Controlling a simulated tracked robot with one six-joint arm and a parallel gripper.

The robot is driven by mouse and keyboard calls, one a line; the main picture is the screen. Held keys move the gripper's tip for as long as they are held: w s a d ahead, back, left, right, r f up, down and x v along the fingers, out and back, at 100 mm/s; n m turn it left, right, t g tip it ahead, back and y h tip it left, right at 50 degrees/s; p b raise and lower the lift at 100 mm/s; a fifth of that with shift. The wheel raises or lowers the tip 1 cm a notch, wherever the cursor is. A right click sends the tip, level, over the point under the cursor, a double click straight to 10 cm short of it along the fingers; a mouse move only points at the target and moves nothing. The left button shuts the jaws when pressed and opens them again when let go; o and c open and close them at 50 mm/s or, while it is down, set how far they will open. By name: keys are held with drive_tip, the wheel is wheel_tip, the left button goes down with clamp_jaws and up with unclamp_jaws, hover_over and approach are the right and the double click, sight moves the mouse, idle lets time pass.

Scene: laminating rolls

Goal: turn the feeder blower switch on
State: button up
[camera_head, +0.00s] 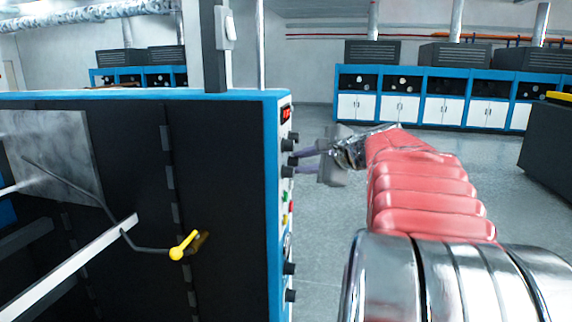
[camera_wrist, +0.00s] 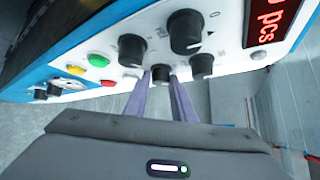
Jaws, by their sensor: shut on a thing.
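A white control panel (camera_wrist: 112,38) fills the upper part of the wrist view, and it shows edge-on in the head view (camera_head: 284,180). My gripper (camera_wrist: 161,74) has its two pale purple fingers on either side of a small black knob (camera_wrist: 161,69), shut on it. In the head view my gripper (camera_head: 295,157) reaches the panel from the right. Larger black knobs (camera_wrist: 185,31) and (camera_wrist: 132,49) sit around it, with another small knob (camera_wrist: 202,66) to the right. The labels are too small to read, so I cannot tell which is the feeder blower switch.
A red display (camera_wrist: 270,15) and green (camera_wrist: 98,60), yellow (camera_wrist: 76,70) and red (camera_wrist: 109,83) buttons are on the panel. A yellow-knobbed lever (camera_head: 177,252) sticks out at the machine's dark side. Blue and white cabinets (camera_head: 400,105) stand far back across open floor.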

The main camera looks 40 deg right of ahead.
drive_tip(key=shift+w+d+r+m+g+y, duration=0.1)
drive_tip(key=shift+d+m+g+y, duration=0.05)
drive_tip(key=shift+m+g+y, duration=0.75)
drive_tip(key=shift+w+d+m+g+y, duration=0.15)
drive_tip(key=shift+m+g+y, duration=0.5)
drive_tip(key=shift+g, duration=0.45)
drive_tip(key=o, duration=1.1)
drive_tip(key=shift+r, duration=0.15)
drive_tip(key=shift+c, duration=0.2)
drive_tip(key=v, duration=1.3)
drive_tip(key=shift+s+d+r, duration=0.15)
drive_tip(key=shift+s+r, duration=0.1)
